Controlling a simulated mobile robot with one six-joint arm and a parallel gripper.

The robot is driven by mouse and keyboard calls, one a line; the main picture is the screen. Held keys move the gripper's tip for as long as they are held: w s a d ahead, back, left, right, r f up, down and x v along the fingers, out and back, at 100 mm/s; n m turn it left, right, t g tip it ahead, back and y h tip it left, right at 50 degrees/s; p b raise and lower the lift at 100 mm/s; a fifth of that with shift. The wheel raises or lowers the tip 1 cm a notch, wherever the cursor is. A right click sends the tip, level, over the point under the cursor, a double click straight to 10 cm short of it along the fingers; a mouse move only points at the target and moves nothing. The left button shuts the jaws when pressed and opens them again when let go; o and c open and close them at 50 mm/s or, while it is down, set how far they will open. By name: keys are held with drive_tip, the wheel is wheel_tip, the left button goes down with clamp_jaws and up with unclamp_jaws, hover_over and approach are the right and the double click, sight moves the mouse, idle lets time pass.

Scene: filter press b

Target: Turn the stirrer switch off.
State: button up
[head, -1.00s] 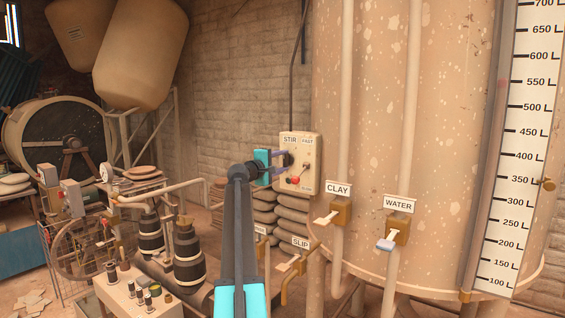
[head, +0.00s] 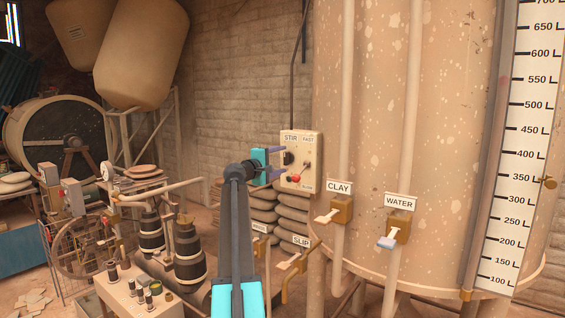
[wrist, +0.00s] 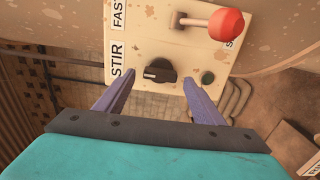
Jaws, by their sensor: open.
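The stirrer switch is a black rotary knob (wrist: 159,71) on a cream control box (head: 301,148) labelled STIR and FAST. The knob shows in the wrist view between my two finger lines, with a pale mark on its left side. In the head view the knob (head: 288,158) sits at the box's left side. My gripper (head: 280,163) is open in front of the box, its purple fingers pointing at it. In the wrist view the fingers of my gripper (wrist: 158,78) stand on either side of the knob. Whether they touch the box is unclear.
A red-knobbed lever (wrist: 226,24) is on the same box, beside the knob. A dark green round button (wrist: 208,78) lies near the right finger. The large tank (head: 430,130) stands to the right, with CLAY (head: 339,187) and WATER (head: 399,202) valves below.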

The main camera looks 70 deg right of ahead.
drive_tip(key=b+v, duration=0.2)
drive_tip(key=v, duration=1)
idle(0.3)
